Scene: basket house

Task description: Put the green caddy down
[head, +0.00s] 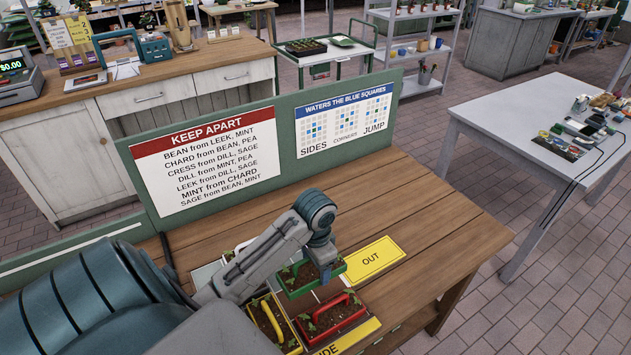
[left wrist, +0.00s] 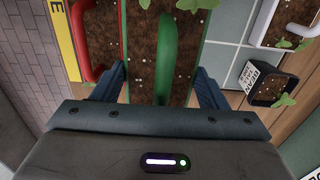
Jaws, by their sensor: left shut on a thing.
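The green caddy (head: 333,272) holds dark soil and small seedlings. It is behind the red caddy (head: 352,308) and beside the left edge of the yellow OUT card (head: 388,254). My left gripper (head: 318,268) is over it. My arm hides part of the caddy in the head view. I cannot tell how far it is above the table. My right gripper is not in view.
A yellow-handled caddy (head: 257,310) stands left of the red one, and a yellow strip (head: 350,337) lies in front. A white caddy (left wrist: 282,22) and a black labelled pot (left wrist: 268,86) are near the fingers. Bare wood (head: 450,235) lies right of OUT. A sign panel (head: 290,182) stands behind.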

